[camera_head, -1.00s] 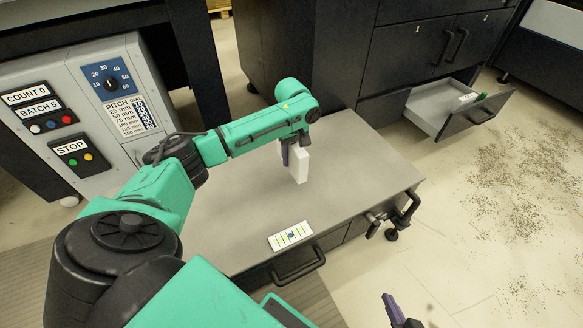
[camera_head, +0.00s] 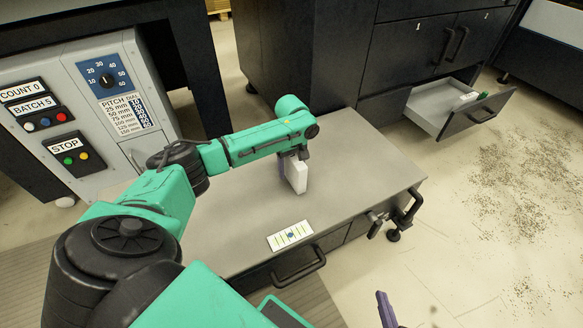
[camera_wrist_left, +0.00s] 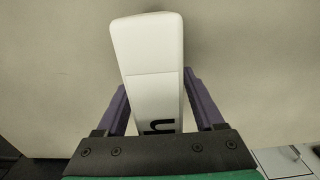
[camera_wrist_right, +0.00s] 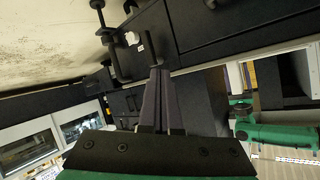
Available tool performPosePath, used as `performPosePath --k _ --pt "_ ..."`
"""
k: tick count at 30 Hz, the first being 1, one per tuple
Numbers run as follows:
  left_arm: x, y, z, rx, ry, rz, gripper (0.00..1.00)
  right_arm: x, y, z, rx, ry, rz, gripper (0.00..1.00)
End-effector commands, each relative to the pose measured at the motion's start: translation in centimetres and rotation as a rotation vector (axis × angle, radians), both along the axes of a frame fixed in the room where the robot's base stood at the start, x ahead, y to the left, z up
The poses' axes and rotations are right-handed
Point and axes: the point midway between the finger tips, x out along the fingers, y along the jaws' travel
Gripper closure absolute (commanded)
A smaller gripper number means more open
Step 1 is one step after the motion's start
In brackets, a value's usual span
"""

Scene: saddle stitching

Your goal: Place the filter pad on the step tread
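A white block with rounded corners and a dark mark, which I take as the filter pad (camera_head: 296,176), stands upright in my left gripper (camera_head: 287,165). It also shows in the left wrist view (camera_wrist_left: 150,75), between the purple fingers (camera_wrist_left: 156,90), which touch its sides. Its lower end is at or just above the grey top of the low step-like cabinet, which I take as the step tread (camera_head: 230,225); I cannot tell whether they touch. My right gripper (camera_head: 383,300) is at the bottom edge, apart from the cabinet. Its fingers are together and empty in the right wrist view (camera_wrist_right: 157,85).
An open drawer (camera_head: 440,108) with small items juts out at the right. A control panel (camera_head: 85,105) stands at the left. The tread is otherwise mostly clear.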

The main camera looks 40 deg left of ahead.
Motion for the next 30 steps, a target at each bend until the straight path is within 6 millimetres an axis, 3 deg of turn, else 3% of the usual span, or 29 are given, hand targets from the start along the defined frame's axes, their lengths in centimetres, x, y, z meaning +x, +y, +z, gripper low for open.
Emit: performPosePath --k 5,11,24,30 --pt "0.0 0.0 0.4 0.0 -0.001 0.0 0.3 0.0 0.0 0.0 0.0 -0.001 0.0 1.0" --pt "0.0 0.0 4.2 -0.001 -0.002 0.0 0.3 0.1 -0.2 2.2 -0.025 0.033 0.013 1.0" --pt "0.1 0.0 11.2 -0.002 -0.001 0.0 0.3 -0.3 -5.4 3.9 -0.274 0.339 0.059 1.0" --pt "0.0 0.0 12.3 -0.001 0.0 0.0 0.3 -0.9 -6.6 4.2 -0.317 0.402 0.06 1.0"
